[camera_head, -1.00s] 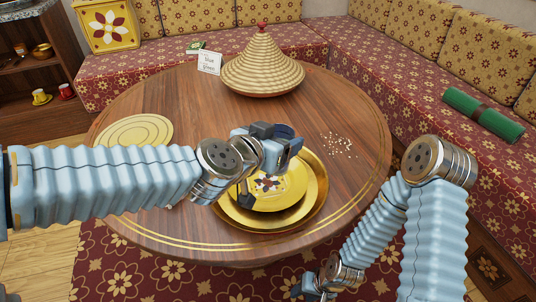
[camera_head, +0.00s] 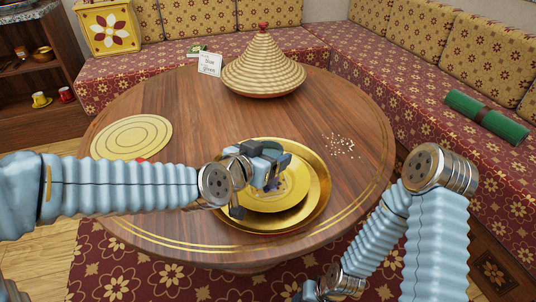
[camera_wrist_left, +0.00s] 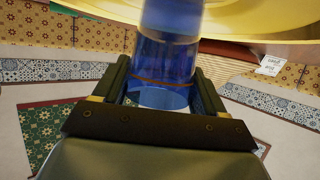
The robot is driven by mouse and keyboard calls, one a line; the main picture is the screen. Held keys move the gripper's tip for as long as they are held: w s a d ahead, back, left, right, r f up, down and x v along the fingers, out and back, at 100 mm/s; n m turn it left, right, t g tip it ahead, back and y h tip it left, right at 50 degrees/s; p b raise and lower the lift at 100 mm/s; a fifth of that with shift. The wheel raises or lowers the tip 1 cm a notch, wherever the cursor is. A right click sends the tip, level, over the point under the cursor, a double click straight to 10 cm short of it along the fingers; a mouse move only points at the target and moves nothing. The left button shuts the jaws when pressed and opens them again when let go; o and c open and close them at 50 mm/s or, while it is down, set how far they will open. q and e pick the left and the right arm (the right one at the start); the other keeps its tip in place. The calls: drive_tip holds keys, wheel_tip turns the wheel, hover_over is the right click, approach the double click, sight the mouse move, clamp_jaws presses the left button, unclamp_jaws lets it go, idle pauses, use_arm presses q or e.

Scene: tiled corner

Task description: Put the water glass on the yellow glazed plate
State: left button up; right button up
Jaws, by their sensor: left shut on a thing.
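The water glass is a clear blue tumbler; it fills the middle of the left wrist view (camera_wrist_left: 165,65). My left gripper (camera_wrist_left: 163,88) is shut on it, with one finger on each side. In the head view the left gripper (camera_head: 268,160) is over the far left part of the yellow glazed plate (camera_head: 302,190), and a little blue glass (camera_head: 276,183) shows below it. The plate lies on a larger gold tray (camera_head: 318,212). I cannot tell whether the glass touches the plate. My right gripper (camera_head: 308,293) is low at the bottom edge, beside the table, its jaws unclear.
A woven cone-shaped lid on a dish (camera_head: 264,70) and a small white sign (camera_head: 209,64) stand at the back of the round wooden table (camera_head: 180,100). A gold round mat (camera_head: 130,138) lies at left. Crumbs (camera_head: 340,145) lie at right. Cushioned benches surround the back and right.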

use_arm(q)
drive_tip(key=o, duration=1.1)
drive_tip(key=shift+f, duration=0.1)
drive_tip(key=shift+r+p, duration=0.35)
drive_tip(key=shift+p+v, duration=0.35)
drive_tip(key=shift+v, duration=5.55)
drive_tip(key=shift+s+f, duration=0.1)
drive_tip(key=shift+f, duration=0.05)
